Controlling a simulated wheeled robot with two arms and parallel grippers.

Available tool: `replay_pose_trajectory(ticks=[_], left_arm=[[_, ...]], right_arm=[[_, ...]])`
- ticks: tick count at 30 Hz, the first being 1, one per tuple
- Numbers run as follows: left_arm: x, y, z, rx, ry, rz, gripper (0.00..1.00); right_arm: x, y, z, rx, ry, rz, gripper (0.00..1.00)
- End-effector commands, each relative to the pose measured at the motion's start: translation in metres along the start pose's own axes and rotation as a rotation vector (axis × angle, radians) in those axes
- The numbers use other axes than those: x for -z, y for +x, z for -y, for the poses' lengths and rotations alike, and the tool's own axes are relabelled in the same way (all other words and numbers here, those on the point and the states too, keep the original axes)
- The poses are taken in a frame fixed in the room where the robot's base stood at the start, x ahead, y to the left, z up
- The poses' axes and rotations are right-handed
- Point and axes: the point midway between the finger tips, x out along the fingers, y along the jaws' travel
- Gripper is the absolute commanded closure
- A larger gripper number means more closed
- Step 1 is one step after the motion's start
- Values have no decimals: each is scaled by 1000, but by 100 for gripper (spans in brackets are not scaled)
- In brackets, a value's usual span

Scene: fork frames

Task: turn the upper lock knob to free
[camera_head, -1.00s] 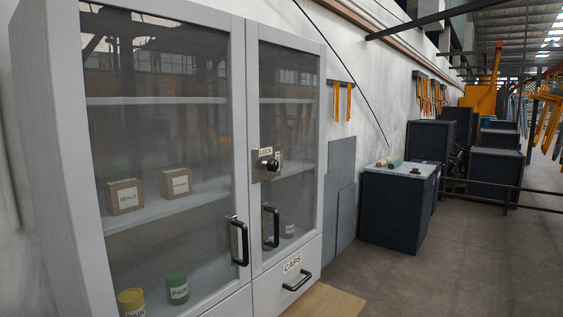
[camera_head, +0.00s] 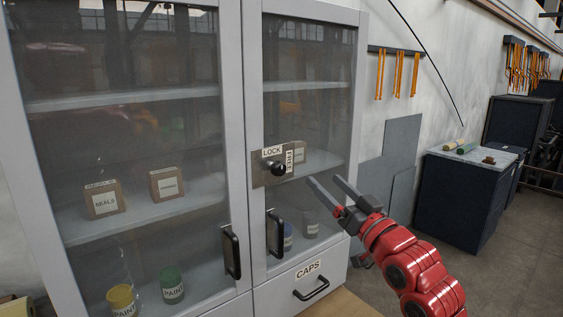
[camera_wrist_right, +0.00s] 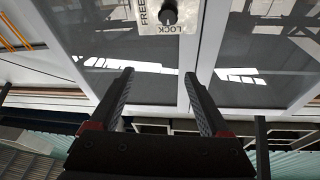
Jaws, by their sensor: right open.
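The black lock knob (camera_head: 278,168) sits on a plate (camera_head: 260,177) on the right glass door of the grey cabinet. A LOCK label (camera_head: 272,152) is above the knob and a FREE label (camera_head: 289,160) is to its right. Which label the knob points to is too small to tell. My right gripper (camera_head: 324,180) is open and empty, to the right of the knob and apart from it. In the right wrist view the knob (camera_wrist_right: 168,14) shows at the top edge, beyond the open fingers (camera_wrist_right: 159,74). My left gripper is not in view.
Black door handles (camera_head: 275,233) (camera_head: 231,252) and a CAPS drawer handle (camera_head: 311,289) stick out below the knob. Boxes and paint cans stand behind the glass. A dark cabinet (camera_head: 462,200) stands at the right. The space before the knob looks clear.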

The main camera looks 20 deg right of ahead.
Motion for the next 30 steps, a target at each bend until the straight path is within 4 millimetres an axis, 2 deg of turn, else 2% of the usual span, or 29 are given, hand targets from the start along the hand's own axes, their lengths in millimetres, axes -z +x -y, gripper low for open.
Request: replay_pose_trajectory(ticks=[1,4,8,11,17,30], left_arm=[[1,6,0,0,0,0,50],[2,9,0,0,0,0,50],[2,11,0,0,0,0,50],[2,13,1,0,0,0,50],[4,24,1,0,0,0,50],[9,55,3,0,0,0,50]], right_arm=[[6,-3,8,3,-48,62,19],[0,-12,17,0,-118,180,19],[-8,-20,20,-11,-168,265,19],[-13,-17,20,-14,-178,290,19],[-21,13,20,-13,-173,293,19],[-45,107,17,-11,-171,286,19]])
